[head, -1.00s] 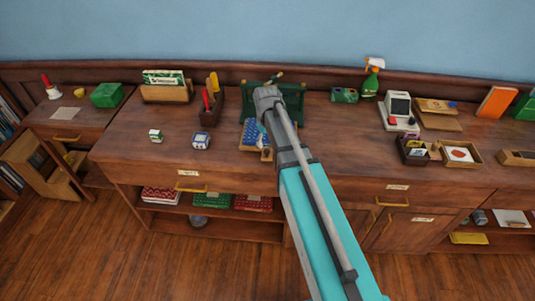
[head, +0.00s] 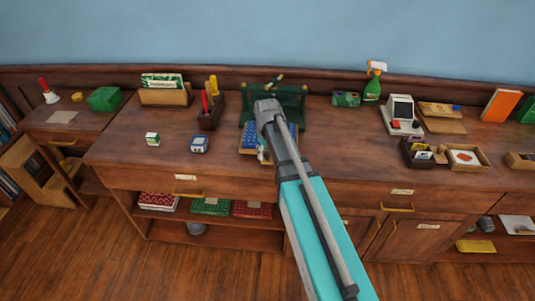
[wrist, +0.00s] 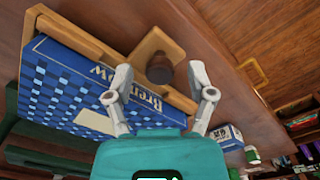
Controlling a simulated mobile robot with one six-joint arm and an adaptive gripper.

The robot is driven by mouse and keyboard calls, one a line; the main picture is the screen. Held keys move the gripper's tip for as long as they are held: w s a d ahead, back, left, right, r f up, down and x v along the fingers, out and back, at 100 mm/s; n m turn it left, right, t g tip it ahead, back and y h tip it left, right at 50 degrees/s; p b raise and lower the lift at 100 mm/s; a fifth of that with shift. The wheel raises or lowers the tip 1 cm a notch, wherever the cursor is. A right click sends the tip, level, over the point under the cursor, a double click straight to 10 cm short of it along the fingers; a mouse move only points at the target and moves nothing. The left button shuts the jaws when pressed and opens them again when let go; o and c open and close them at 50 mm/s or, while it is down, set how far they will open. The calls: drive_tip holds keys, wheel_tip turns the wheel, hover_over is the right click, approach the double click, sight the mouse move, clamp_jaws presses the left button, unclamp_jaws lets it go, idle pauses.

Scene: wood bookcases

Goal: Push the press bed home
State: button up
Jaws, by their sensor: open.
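The green press (head: 290,98) stands at the back of the wooden counter, partly hidden behind my arm. Its wooden bed (wrist: 100,50) sticks out at the front and carries a blue checked book (wrist: 75,90) with white lettering. A wooden handle piece with a dark round knob (wrist: 160,68) is at the bed's outer end. My gripper (wrist: 160,76) is open, one finger on each side of the knob in the wrist view. I cannot tell whether either finger touches it. In the head view my arm covers much of the bed, with blue showing on both sides.
A small blue-and-white box (head: 200,144) and a green-and-white box (head: 152,139) stand on the counter to the left. A tool holder (head: 211,112) is left of the press. The counter front left is clear.

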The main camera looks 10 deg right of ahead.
clamp_jaws()
idle(0.3)
drive_tip(key=shift+w, duration=0.1)
drive_tip(key=w+d, duration=0.2)
drive_tip(key=w, duration=0.4)
drive_tip(key=w+d, duration=0.2)
drive_tip(key=w, duration=0.5)
drive_tip(key=w+d, duration=0.2)
drive_tip(key=w, duration=0.4)
drive_tip(key=shift+w+d, duration=0.2)
unclamp_jaws()
drive_tip(key=shift+s, duration=0.15)
